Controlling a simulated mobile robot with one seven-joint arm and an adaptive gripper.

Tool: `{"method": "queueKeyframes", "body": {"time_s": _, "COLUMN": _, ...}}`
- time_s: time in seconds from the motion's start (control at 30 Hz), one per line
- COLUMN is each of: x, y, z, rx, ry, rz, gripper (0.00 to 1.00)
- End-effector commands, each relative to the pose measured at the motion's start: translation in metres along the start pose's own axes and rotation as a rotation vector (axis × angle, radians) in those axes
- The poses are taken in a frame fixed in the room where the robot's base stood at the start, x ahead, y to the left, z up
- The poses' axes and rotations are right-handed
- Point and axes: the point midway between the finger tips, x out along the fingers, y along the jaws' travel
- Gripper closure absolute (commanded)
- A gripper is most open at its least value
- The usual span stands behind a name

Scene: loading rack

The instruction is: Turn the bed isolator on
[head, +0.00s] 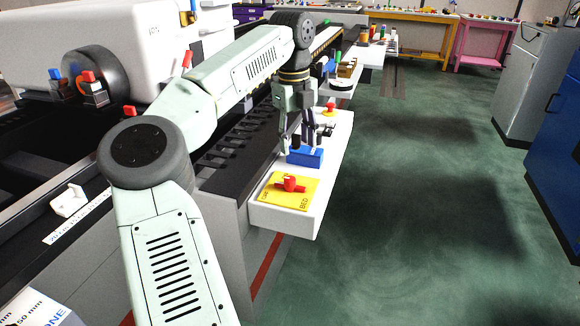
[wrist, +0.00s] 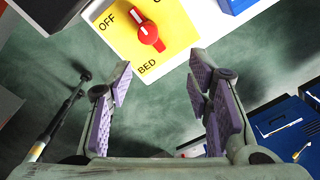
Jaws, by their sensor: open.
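The bed isolator is a yellow plate (head: 274,193) marked BED, with a red knob (head: 290,184), on the near end of a white ledge (head: 287,221). In the wrist view the yellow plate (wrist: 180,38) shows OFF at its left and BED at its lower corner. The red knob (wrist: 149,34) has its handle slanting towards the upper left; lettering at the right is cut off. My gripper (head: 298,148) is over the ledge, farther along than the knob and apart from it. In the wrist view my gripper (wrist: 160,78) is open and empty, its purple-padded fingers below the plate.
A blue block (head: 306,157) sits on the ledge near my fingers, with a smaller yellow plate and red control (head: 329,109) beyond. A large machine lies to the left. Green floor (head: 420,200) is clear to the right, up to blue cabinets (head: 553,125).

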Motion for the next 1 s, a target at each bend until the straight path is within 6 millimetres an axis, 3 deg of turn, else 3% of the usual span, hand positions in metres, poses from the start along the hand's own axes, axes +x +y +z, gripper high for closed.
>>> {"method": "queueKeyframes", "body": {"time_s": 0.17, "x": 0.005, "y": 0.015, "z": 0.01, "rx": -0.053, "ry": -0.023, "rz": 0.056, "gripper": 0.54}}
{"method": "queueKeyframes", "body": {"time_s": 0.7, "x": 0.093, "y": 0.018, "z": 0.01, "rx": -0.047, "ry": -0.018, "rz": 0.049, "gripper": 0.54}}
{"method": "queueKeyframes", "body": {"time_s": 1.0, "x": 0.105, "y": 0.018, "z": 0.011, "rx": -0.047, "ry": -0.02, "rz": 0.048, "gripper": 0.54}}
